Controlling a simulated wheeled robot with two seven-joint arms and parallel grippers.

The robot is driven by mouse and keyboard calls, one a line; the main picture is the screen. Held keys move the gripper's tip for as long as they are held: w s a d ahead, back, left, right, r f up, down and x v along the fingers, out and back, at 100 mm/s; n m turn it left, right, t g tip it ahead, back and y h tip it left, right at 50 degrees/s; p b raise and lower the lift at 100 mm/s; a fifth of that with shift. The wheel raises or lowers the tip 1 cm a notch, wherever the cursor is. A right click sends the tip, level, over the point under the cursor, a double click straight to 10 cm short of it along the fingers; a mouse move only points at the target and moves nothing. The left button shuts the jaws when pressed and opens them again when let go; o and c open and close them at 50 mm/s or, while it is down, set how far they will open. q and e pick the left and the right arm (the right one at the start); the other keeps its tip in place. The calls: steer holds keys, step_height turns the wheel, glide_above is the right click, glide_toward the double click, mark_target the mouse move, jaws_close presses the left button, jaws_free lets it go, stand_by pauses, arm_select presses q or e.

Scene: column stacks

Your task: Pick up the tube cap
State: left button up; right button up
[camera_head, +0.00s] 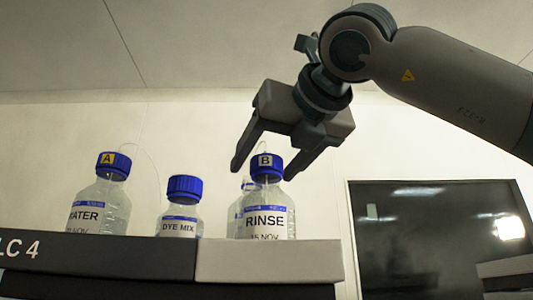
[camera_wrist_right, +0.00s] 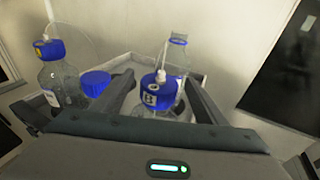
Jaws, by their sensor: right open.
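A blue cap marked B (camera_head: 266,165) sits on the clear RINSE bottle (camera_head: 264,220), with a thin tube rising from its top. The same cap (camera_wrist_right: 156,97) shows in the right wrist view, between my fingers in the picture. A second blue cap, marked A (camera_head: 114,163), is on the WATER bottle (camera_head: 98,208) and also carries a thin tube. My right gripper (camera_head: 263,173) is open and empty, pointing down with a finger on either side of cap B. I see no contact with the cap. My left gripper is out of view.
The DYE MIX bottle (camera_head: 180,217) with a plain blue cap stands between the two. Another clear bottle (camera_wrist_right: 178,52) stands behind the RINSE bottle. All stand on a raised tray (camera_head: 270,261). A dark screen (camera_head: 440,235) is at the right.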

steer(key=shift+w+a, duration=0.1)
steer(key=shift+w, duration=0.15)
steer(key=shift+s, duration=0.1)
steer(key=c, duration=1.1)
steer(key=shift+o, duration=0.2)
steer(key=shift+r, duration=0.1)
